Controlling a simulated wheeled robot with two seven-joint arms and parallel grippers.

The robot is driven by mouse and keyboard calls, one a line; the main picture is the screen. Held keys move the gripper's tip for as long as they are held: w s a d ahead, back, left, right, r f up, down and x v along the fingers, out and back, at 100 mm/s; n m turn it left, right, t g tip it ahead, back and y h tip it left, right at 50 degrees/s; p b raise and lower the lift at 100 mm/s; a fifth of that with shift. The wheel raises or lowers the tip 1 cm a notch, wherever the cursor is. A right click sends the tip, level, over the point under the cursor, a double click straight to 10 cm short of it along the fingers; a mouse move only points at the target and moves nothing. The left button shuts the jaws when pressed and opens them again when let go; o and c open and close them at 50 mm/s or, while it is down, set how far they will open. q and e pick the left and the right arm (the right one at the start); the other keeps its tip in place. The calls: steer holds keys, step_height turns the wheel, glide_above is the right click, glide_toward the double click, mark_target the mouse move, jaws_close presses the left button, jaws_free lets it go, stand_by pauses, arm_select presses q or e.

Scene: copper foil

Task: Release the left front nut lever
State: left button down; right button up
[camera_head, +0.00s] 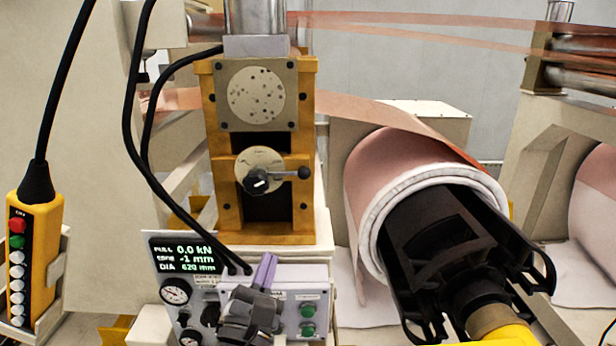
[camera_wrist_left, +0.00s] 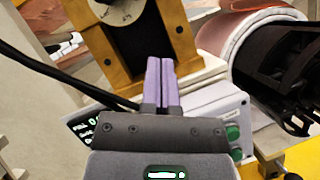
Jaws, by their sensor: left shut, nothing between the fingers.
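A black-knobbed lever (camera_head: 282,175) sits on a round dial on the front of a yellow stand (camera_head: 222,160). The dial (camera_wrist_left: 116,8) also shows at the top of the left wrist view, cut off by the frame. I cannot tell whether this is the left front nut lever. My left gripper (camera_head: 266,268) has purple fingers and is below the dial, in front of the control box. The left wrist view shows its fingers (camera_wrist_left: 160,78) pressed together, with nothing between them. They are apart from the lever. My right gripper is not in view.
The control box (camera_head: 316,288) has a display, gauges and green buttons. A copper foil roll (camera_head: 376,160) with a black chuck (camera_head: 440,240) stands at the right. A yellow pendant (camera_head: 42,255) and black cables are at the left. Foil runs overhead.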

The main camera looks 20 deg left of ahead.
mark_target(281, 173)
arm_select(q)
steer(key=p+x, duration=0.1)
steer(key=x, duration=0.2)
steer(key=r+p+x, duration=0.1)
steer(key=x, duration=0.3)
steer(key=s+d+r+p+x, duration=0.1)
steer(key=x, duration=0.3)
steer(key=shift+w+r, duration=0.2)
steer(key=shift+w, duration=0.1)
steer(key=shift+w+d+r+p, duration=0.25)
steer(key=shift+d+r+p, duration=0.1)
steer(key=shift+r+p, duration=0.05)
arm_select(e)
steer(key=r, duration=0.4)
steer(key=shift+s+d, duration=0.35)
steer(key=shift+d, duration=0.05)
